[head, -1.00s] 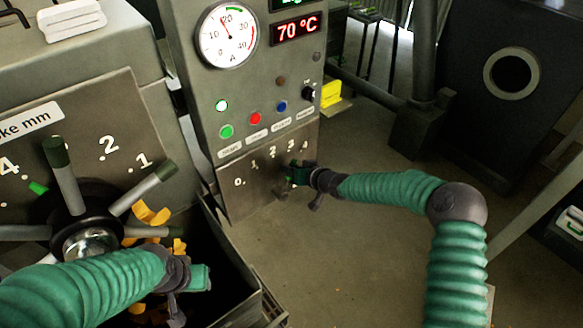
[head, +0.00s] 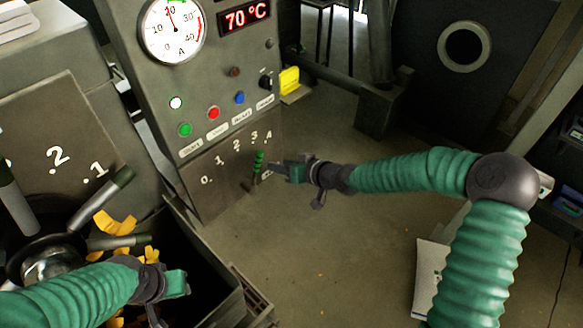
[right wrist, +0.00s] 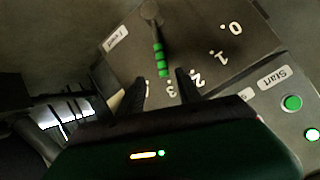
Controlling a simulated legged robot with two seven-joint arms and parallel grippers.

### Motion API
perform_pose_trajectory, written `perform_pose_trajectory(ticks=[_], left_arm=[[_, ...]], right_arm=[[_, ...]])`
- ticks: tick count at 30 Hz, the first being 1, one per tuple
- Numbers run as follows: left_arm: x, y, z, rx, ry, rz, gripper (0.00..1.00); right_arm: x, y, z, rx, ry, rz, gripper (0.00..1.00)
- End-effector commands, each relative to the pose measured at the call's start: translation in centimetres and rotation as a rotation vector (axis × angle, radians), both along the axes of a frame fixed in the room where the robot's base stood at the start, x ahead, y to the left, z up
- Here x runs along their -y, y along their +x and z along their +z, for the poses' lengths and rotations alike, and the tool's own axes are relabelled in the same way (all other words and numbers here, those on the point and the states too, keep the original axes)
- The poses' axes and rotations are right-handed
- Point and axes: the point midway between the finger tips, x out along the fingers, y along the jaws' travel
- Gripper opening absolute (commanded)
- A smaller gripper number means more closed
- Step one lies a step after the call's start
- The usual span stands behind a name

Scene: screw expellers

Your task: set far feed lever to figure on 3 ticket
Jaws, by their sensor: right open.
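The far feed lever (head: 258,163) has a green ribbed grip and stands on the lower plate of the grey control cabinet, below the figures 0 to 4. In the right wrist view the lever (right wrist: 160,58) points at the 3. My right gripper (head: 284,170) is just to the right of the lever in the head view. In the right wrist view its open fingers (right wrist: 164,88) are empty, with the lever's tip ahead of the gap between them. My left gripper (head: 178,284) hangs over the dark bin at lower left; its jaws are unclear. I cannot make out a ticket.
The cabinet carries a dial (head: 173,30), a 70 °C display (head: 246,15), coloured buttons and a black knob (head: 266,82).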

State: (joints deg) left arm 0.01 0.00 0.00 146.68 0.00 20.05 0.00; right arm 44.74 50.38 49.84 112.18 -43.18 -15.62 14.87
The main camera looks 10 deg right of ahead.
Motion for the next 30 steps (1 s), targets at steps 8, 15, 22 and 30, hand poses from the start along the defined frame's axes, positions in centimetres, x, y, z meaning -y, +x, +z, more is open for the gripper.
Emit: perform_pose_trajectory(ticks=[8, 15, 22, 30], left_arm=[[0.0, 0.0, 0.5, 0.0, 0.0, 0.0, 0.36], [0.0, 0.0, 0.4, 0.0, 0.0, 0.0, 0.36], [0.0, 0.0, 0.4, 0.0, 0.0, 0.0, 0.36], [0.0, 0.0, 0.4, 0.0, 0.0, 0.0, 0.36]], right_arm=[[2.3, -3.0, 2.2, 0.0, 0.002, -0.001, 0.41], [2.3, -3.2, 2.2, 0.0, 0.001, 0.001, 0.41], [2.3, -3.3, 2.1, -0.003, -0.001, 0.001, 0.41], [3.0, -12.4, -5.3, -0.322, -0.338, 0.026, 0.41]])
